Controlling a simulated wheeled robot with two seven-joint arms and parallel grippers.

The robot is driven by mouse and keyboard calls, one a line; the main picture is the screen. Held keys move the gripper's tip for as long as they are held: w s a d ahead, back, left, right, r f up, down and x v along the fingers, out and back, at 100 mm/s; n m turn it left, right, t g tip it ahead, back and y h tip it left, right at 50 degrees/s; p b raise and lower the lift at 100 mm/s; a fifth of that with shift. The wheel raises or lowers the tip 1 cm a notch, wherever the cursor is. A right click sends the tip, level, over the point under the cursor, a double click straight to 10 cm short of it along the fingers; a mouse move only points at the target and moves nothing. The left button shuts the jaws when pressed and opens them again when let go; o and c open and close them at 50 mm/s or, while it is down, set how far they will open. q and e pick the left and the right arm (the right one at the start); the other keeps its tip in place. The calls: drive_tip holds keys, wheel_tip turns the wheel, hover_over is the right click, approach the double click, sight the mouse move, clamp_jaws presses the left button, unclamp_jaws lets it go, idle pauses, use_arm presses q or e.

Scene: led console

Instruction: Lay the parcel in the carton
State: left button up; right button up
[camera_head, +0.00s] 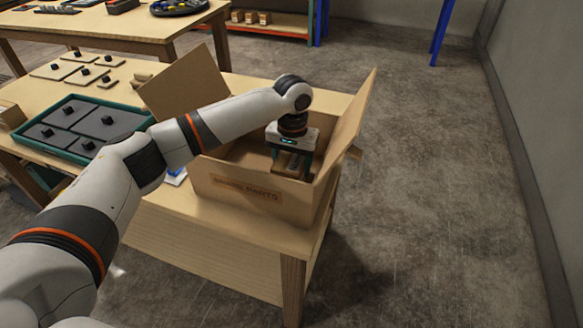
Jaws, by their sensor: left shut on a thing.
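The open cardboard carton (225,186) stands on the near right part of the wooden table, its flaps spread up and printed lettering on its front. My left gripper (291,166) points down into the carton, in its right part, and is shut on the parcel (289,172). Only a little brown shows between and below the fingers. The carton's front wall and the gripper hide the rest, so I cannot tell whether the parcel touches the carton's floor. My right gripper is not in view.
A green-rimmed tray (72,107) with dark panels lies left of the carton. Several wooden plates with black knobs (77,68) lie behind it. The raised left flap (186,82) and right flap (346,120) flank my arm. The floor at right is clear.

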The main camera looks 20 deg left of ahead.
sight(292, 157)
use_arm(q)
drive_tip(key=shift+f, duration=0.8)
drive_tip(key=o, duration=1.2)
drive_tip(key=shift+f, duration=0.1)
drive_tip(key=shift+c, duration=0.2)
wheel_tip(292, 157, up, 12)
drive_tip(key=shift+r, duration=0.15)
